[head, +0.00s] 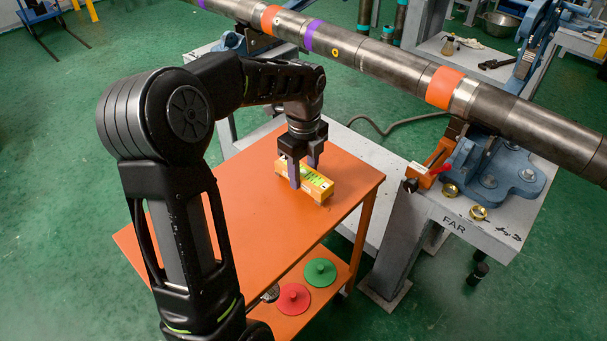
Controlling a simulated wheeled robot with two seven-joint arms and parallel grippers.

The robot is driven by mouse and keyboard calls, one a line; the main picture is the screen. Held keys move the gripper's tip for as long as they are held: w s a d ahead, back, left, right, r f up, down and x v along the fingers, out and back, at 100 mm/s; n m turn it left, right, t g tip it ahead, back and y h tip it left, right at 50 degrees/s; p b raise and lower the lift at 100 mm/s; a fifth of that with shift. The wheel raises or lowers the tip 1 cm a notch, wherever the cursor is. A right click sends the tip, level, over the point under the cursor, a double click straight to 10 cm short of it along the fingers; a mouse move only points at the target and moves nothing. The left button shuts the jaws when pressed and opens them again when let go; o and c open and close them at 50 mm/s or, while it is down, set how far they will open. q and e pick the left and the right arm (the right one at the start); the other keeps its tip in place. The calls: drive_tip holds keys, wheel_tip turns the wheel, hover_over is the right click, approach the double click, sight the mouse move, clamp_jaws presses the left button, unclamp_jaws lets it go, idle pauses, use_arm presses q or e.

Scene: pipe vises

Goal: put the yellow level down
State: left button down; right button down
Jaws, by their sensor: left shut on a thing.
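The yellow level (317,184) is a small yellow block with green on its top. It is at the far right part of the orange table top (262,232). My left gripper (303,178) points down over it and is shut on it, with a finger on its near side. The level looks to be at the table surface, but I cannot tell if it rests there or is held just above. My right gripper is not in view.
A long grey pipe (380,62) with orange and purple bands crosses above, held by a blue vise (490,170) on the grey stand marked FAR (455,222). Red (293,299) and green (320,272) discs lie on the lower shelf. The table top's near part is clear.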

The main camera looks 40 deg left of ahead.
sight(304, 172)
use_arm(q)
drive_tip(key=shift+f, duration=0.35)
drive_tip(key=shift+f, duration=0.1)
drive_tip(key=c, duration=0.8)
unclamp_jaws()
drive_tip(key=shift+o, duration=0.2)
wheel_tip(304, 172, up, 12)
drive_tip(key=p, duration=0.1)
idle(0.4)
